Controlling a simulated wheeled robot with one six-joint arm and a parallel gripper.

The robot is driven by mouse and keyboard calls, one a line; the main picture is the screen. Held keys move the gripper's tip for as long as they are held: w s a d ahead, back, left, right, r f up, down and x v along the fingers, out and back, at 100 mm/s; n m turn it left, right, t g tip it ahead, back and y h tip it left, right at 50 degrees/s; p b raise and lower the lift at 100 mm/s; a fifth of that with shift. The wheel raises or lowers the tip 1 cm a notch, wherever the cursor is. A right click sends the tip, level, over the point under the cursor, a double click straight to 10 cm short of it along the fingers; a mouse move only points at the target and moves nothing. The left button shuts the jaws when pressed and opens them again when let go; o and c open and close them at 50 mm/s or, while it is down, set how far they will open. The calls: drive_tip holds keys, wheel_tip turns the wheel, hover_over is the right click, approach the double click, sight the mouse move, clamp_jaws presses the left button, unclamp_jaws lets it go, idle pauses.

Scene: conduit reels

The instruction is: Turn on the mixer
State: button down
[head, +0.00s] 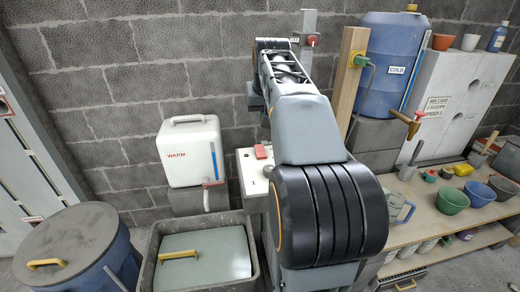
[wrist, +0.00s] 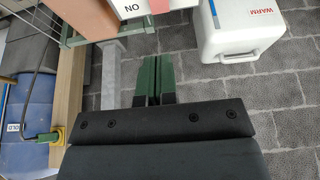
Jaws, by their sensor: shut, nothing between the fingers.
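My gripper (wrist: 152,80) shows in the wrist view with its two green fingers together and nothing between them. In the head view my arm hides it. No thing that I can surely call the mixer shows. A wooden post (head: 347,85) carries a green and yellow socket (head: 361,60) with a plug and cable; the socket also shows at the left of the wrist view (wrist: 57,136). A red block, perhaps a switch (head: 261,152), sits on a white surface left of my arm. A mix card (head: 436,107) reading speed 2 is on the white cabinet.
A white WARM container (head: 190,152) stands at the wall, also in the wrist view (wrist: 240,28). A blue COLD barrel (head: 390,45) stands right of the post. A grey tub (head: 160,240) and lidded blue barrel (head: 75,250) are at left. A bench (head: 420,220) with several bowls is right.

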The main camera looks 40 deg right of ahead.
sight(259, 147)
drive_tip(key=shift+d, duration=0.1)
idle(0.3)
drive_tip(key=b+x, duration=0.1)
drive_tip(key=x, duration=1.3)
drive_tip(key=shift+r, duration=0.1)
